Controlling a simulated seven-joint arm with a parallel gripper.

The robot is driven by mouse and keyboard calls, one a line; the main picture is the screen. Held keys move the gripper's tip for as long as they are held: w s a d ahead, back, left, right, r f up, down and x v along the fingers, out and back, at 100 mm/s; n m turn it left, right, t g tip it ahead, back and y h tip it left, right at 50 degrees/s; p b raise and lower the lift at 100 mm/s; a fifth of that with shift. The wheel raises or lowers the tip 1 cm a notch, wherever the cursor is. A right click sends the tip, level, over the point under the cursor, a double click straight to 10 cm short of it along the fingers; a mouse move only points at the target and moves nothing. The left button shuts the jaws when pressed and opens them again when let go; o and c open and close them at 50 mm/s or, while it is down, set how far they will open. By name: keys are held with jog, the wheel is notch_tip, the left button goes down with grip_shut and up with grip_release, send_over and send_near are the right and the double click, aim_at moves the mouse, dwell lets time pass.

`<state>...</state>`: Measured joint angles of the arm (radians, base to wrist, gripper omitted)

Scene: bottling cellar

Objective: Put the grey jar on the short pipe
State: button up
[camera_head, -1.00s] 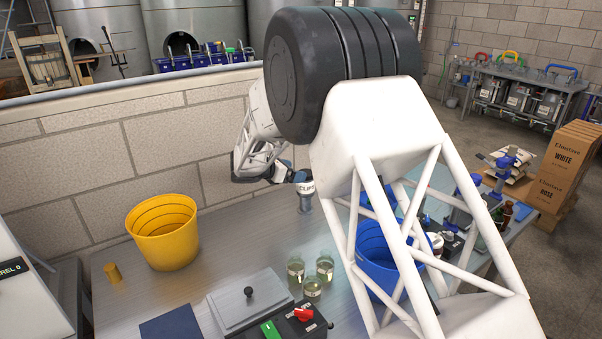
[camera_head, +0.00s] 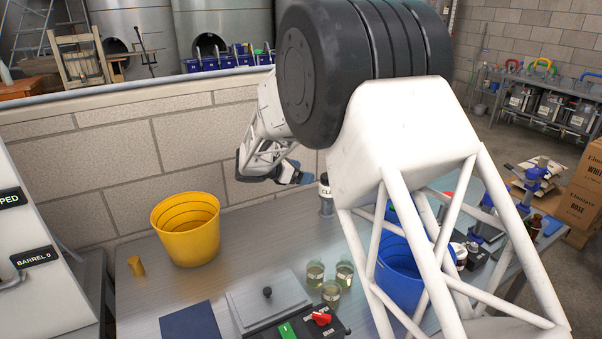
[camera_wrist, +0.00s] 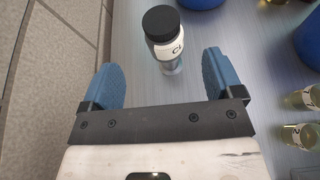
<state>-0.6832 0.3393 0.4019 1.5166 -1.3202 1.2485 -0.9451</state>
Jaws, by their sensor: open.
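A small jar with a dark lid and a white label starting "CL" (camera_head: 326,192) stands upright near the wall, beside the blue bucket. In the wrist view this jar (camera_wrist: 163,32) is beyond my fingertips, roughly midway between them. A narrower grey piece (camera_wrist: 172,68) shows under the label; I cannot tell whether it is the jar's foot or the short pipe beneath it. My gripper (camera_head: 299,177) is just left of the jar. Its blue fingers (camera_wrist: 160,74) are spread wide with nothing between them. No separate short pipe is clearly visible.
Several glass jars (camera_head: 330,294) stand in front, near a lidded box (camera_head: 268,302) with switches. A blue bucket (camera_head: 400,270) is partly behind my arm. The block wall (camera_head: 190,140) runs behind.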

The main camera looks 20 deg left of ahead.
dwell(0.4)
jog(key=s+d+r+m+g+y, duration=0.15)
jog(key=s+d+r+m, duration=0.35)
jog(key=d, duration=0.5)
jog(key=s+d+r+m+g, duration=0.3)
jog(key=s+d, duration=0.4)
jog(key=d, duration=0.4)
jog(key=s+d+r+m+g+y, duration=0.15)
jog(key=s+d+r+m, duration=0.35)
jog(key=d, duration=0.5)
jog(key=s+d+m+g+y, duration=0.1)
jog(key=s+d+m+y, duration=0.15)
jog(key=s+d, duration=0.45)
jog(key=s+d+m+g+y, duration=0.1)
jog(key=s+d+m, duration=0.3)
jog(key=s, duration=0.6)
jog(key=s+d+f+m+t+y, duration=0.1)
jog(key=s+m, duration=0.6)
jog(key=s, duration=1)
jog(key=shift+d+f+m+y, duration=0.35)
jog(key=shift+d+f+y, duration=0.35)
jog(key=shift+d+y, duration=0.35)
